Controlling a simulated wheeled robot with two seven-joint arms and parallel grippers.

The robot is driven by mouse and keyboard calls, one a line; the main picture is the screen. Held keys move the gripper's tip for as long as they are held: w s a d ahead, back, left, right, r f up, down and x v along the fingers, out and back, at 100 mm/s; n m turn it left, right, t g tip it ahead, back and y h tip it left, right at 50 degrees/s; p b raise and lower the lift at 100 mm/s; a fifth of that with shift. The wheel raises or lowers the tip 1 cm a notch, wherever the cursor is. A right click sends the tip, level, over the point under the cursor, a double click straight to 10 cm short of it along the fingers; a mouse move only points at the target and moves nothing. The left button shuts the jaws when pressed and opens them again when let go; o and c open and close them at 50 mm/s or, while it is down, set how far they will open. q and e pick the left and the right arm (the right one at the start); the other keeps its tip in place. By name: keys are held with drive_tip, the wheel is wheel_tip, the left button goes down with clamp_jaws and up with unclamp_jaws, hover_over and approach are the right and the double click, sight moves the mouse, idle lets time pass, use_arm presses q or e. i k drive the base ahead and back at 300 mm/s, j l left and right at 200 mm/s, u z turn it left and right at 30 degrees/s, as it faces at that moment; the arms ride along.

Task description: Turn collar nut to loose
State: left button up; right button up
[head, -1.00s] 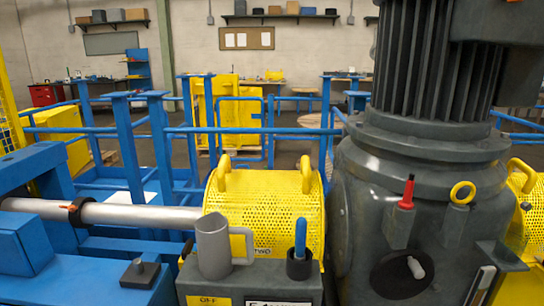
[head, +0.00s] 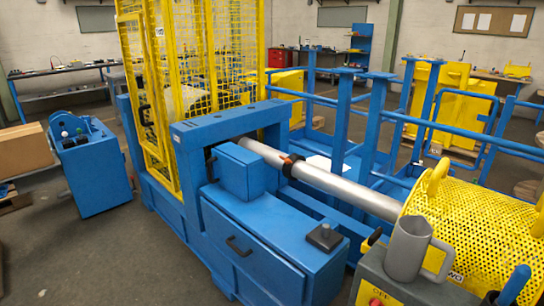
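A grey metal shaft (head: 340,187) runs from the blue machine frame (head: 225,125) toward the yellow perforated guard (head: 462,222). A dark and orange collar (head: 290,165) sits around the shaft near the frame. It may be the collar nut; its markings are too small to read, so I cannot tell whether it is tight or loose. Neither of my grippers is in view.
A grey mug (head: 408,249) and a blue-handled item (head: 515,284) stand on the control box at the lower right. A yellow mesh cage (head: 170,70) rises behind the frame. A blue cart (head: 95,170) stands at left. Floor between cart and frame is clear.

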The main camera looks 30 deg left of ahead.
sight(287, 161)
drive_tip(key=u, duration=1)
drive_tip(key=i+z, duration=0.25)
